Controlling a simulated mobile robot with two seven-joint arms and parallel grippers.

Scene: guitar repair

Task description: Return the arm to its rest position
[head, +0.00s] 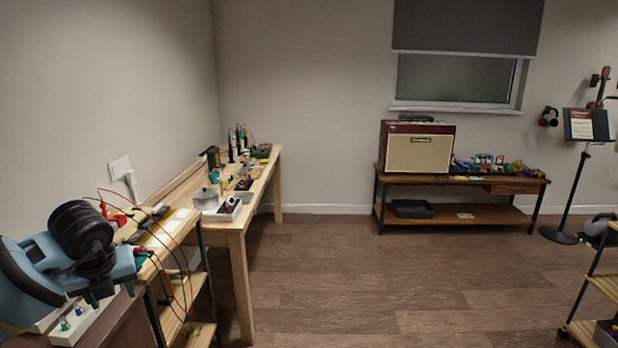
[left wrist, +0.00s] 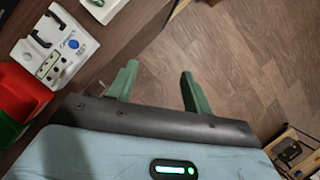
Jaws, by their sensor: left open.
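My left arm comes in at the lower left of the head view, with blue links and a black ribbed joint. In the left wrist view the green fingers of the left gripper (left wrist: 159,70) are spread apart. Nothing is between them, and the wooden floor shows beyond. My right arm and gripper are not in view.
A white device with knobs (head: 76,325) lies near my left gripper; it also shows in the left wrist view (left wrist: 62,50). An amplifier (head: 417,148) stands on a far bench. The middle floor is clear.

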